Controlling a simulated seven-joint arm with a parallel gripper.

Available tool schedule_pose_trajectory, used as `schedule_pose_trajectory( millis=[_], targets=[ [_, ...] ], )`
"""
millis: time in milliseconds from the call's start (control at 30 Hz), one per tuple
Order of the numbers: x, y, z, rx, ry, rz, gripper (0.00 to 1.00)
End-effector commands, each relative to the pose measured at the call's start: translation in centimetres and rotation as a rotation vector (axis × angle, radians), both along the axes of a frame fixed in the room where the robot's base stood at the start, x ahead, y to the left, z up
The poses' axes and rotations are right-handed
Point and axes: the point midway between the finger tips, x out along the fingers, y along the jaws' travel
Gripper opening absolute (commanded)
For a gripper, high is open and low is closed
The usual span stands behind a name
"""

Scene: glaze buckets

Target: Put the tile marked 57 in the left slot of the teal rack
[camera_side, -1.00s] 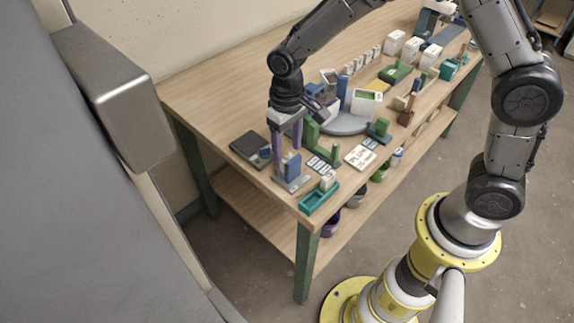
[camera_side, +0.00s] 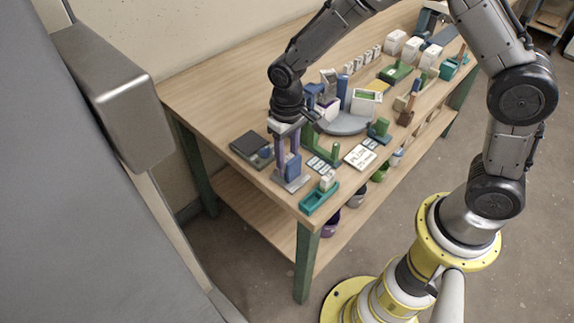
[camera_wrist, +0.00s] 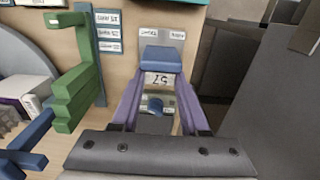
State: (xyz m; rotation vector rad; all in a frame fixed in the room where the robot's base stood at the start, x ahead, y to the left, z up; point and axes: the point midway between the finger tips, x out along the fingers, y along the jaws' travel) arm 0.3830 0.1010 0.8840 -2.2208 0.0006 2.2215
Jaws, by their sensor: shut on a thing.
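The blue block (camera_side: 293,168) stands upright over a grey base plate (camera_side: 289,185). A teal tray-like rack (camera_side: 318,199) sits at the near table corner, with a cream block (camera_side: 327,181) at its far end. Its slots cannot be made out.
A dark grey tray (camera_side: 250,146) lies left of my gripper. A green upright bracket (camera_wrist: 75,80) stands close on the left in the wrist view. A white sign card (camera_side: 360,157) and a grey turntable (camera_side: 343,124) lie to the right. The left table end is clear.

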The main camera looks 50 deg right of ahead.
Motion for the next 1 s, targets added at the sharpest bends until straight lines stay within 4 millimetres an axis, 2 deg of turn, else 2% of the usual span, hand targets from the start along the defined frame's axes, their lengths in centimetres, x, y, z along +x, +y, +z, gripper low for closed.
schedule_pose_trajectory(
  millis=[167, 1000],
  targets=[
    [0.1, 0.0, 0.3, 0.000, -0.002, 0.000, 0.00],
    [0.1, 0.0, 5.5, 0.001, -0.003, 0.000, 0.00]
  ],
)
